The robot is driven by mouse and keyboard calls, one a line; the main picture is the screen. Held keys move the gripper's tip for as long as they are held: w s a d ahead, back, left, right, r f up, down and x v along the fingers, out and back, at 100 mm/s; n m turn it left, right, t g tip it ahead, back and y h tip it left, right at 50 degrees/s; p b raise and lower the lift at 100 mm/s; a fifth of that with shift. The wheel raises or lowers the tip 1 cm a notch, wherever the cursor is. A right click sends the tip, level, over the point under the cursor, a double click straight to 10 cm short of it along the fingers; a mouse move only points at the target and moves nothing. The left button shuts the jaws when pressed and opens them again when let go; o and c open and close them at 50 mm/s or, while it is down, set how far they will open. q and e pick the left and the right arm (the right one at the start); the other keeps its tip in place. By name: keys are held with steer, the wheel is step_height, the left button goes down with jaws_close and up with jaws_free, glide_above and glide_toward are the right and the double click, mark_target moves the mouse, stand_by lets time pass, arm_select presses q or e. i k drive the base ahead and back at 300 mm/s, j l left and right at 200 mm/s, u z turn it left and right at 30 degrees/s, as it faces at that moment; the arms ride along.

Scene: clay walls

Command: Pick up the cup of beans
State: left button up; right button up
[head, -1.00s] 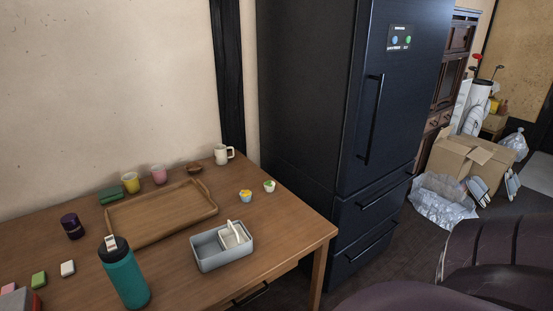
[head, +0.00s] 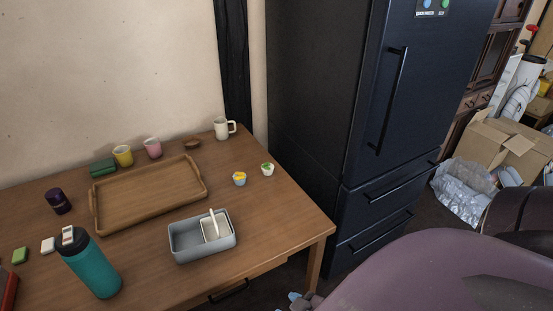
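Two small white cups stand near the right end of the wooden table (head: 277,218). One cup (head: 267,169) has green contents showing at its top. The other cup (head: 239,179), just left and nearer, has yellow contents and a bluish side. The contents are too small for me to tell which are beans. Both cups look upright and apart from each other. I see neither gripper clearly.
A wooden tray (head: 150,195) lies left of the cups. A grey box (head: 205,253) and teal bottle (head: 92,265) stand nearer. A white mug (head: 221,128), yellow cup (head: 122,156) and pink cup (head: 152,148) stand along the back. A dark fridge (head: 365,185) stands right of the table.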

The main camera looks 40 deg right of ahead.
mark_target(267, 168)
steer(key=l, duration=1.95)
steer(key=i, duration=0.05)
